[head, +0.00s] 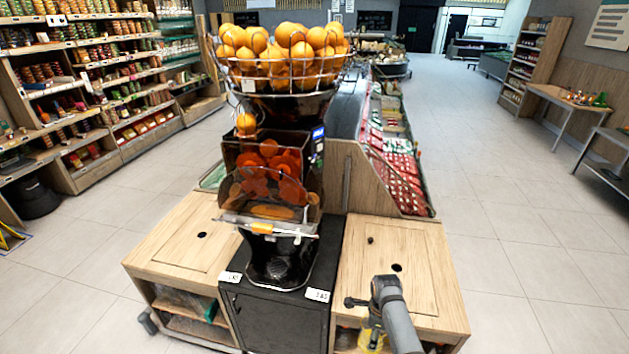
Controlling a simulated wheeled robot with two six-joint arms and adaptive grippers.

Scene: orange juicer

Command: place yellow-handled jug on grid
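The juicer (283,200) stands on a black cabinet between two wooden counters. Its dark base (280,262) shows below the spout area, but I cannot make out the grid's bars. My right arm comes in from the bottom, over the front of the right counter. My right gripper (374,322) is at its end, mostly hidden by the arm. A yellow, partly see-through thing (371,338), perhaps the yellow-handled jug, shows just below it at the counter's front. I cannot tell whether the gripper holds it. I cannot make out my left gripper.
A wire basket of oranges (283,62) tops the juicer. Price tags (317,295) sit at the cabinet's front edge. Open floor (540,260) lies to the right.

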